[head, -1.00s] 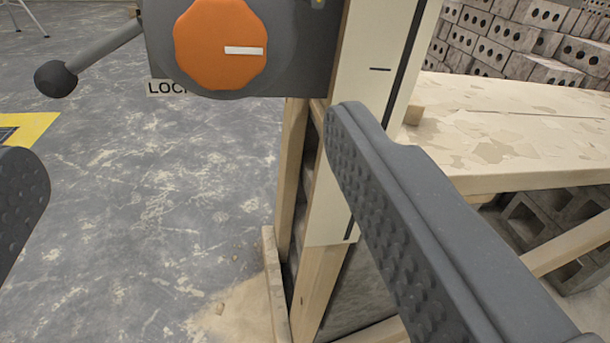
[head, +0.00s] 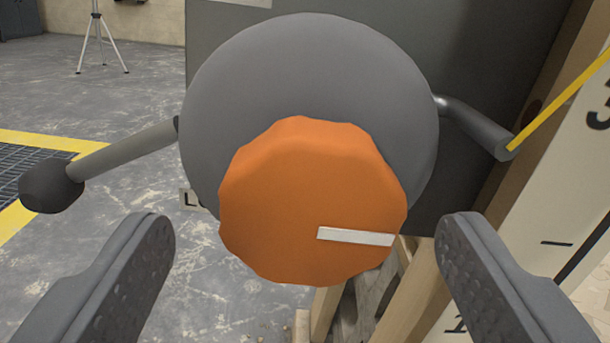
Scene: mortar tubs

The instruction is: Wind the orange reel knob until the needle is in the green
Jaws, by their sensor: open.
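The orange reel knob (head: 300,190) is a faceted disc with a white mark (head: 355,237) pointing right and slightly down. It sits in front of a round grey reel housing (head: 310,75). My gripper (head: 305,232) is open, with one dark finger on each side of the knob's lower half. Gaps show between both fingers and the knob in the picture. No needle or green zone is in view.
A lever with a dark ball end (head: 52,186) sticks out left of the housing. A grey bent rod (head: 475,128) and a yellow line (head: 560,100) are at right, by a marked pale board (head: 560,200). A partly hidden label (head: 190,200) is below left.

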